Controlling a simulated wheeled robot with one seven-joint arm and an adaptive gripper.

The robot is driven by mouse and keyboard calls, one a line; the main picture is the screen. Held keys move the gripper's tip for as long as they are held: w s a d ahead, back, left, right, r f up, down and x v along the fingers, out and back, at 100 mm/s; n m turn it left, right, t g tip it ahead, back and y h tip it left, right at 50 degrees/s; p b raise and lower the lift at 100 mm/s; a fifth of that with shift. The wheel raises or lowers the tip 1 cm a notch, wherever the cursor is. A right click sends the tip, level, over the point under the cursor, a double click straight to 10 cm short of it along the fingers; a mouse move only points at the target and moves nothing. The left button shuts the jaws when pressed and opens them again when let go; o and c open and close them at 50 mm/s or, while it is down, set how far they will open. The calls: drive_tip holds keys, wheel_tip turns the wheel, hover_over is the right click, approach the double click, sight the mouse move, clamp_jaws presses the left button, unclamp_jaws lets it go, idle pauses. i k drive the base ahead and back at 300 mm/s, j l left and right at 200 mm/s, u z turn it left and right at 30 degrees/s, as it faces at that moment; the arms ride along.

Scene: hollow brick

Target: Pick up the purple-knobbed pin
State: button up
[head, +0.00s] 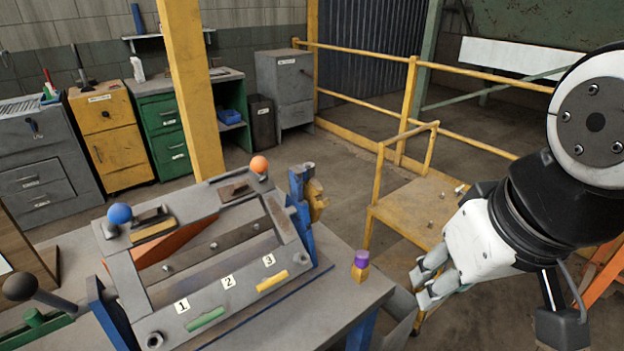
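The purple-knobbed pin (361,265) stands upright near the right end of the grey workbench top (335,297). Its knob is purple and the part below is yellow-orange. My gripper (418,288) comes in from the right, beyond the bench's right edge. It is a short way to the right of the pin and apart from it. Its two grey fingers look spread, with nothing seen between them.
A grey frame fixture (228,283) labelled 1, 2, 3 fills the bench's middle, with a blue ball (120,213) and an orange ball (259,164) on its corners. A blue and yellow clamp (305,190) stands behind the pin. A yellow cart (415,208) is beyond.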

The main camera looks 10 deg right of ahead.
sight(361, 256)
drive_tip(key=i, duration=0.25)
drive_tip(key=k, duration=0.5)
drive_tip(key=i+j, duration=0.15)
drive_tip(key=j, duration=0.2)
drive_tip(key=i+j+z, duration=0.15)
drive_tip(key=j, duration=0.2)
drive_tip(key=i+j, duration=0.15)
drive_tip(key=j, duration=0.2)
drive_tip(key=i+j+z, duration=0.15)
drive_tip(key=j, duration=0.25)
